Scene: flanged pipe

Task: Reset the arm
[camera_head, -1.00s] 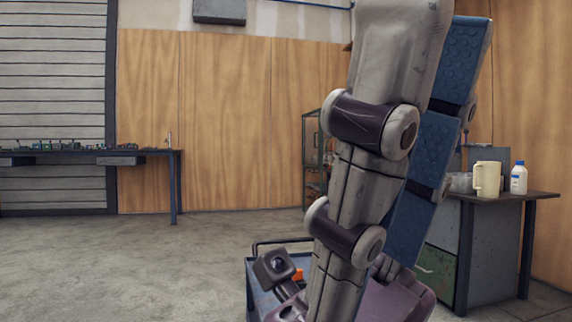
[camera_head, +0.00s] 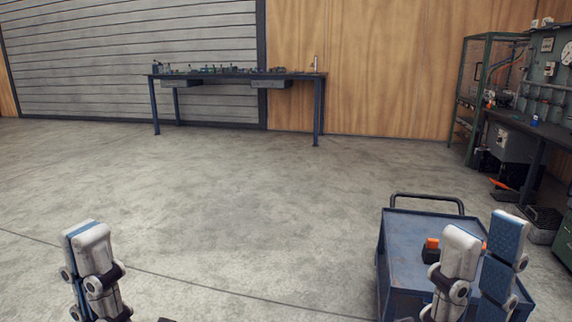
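My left gripper (camera_head: 88,230) is at the lower left, fingers pointing up, over bare floor. Its white finger backs and some blue padding show, but the gap between its fingers is hidden. My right gripper (camera_head: 484,229) is at the lower right, in front of the blue cart (camera_head: 401,240). One of its fingers shows its white back and another its blue pad. The arms below both grippers are cut off by the bottom edge. No flanged pipe can be made out.
An orange and black item (camera_head: 432,250) sits on the cart, partly behind the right gripper. A long table (camera_head: 232,75) with small items stands at the back. A green-framed cabinet (camera_head: 487,75) and a workbench (camera_head: 540,128) are at the right. The middle floor is clear.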

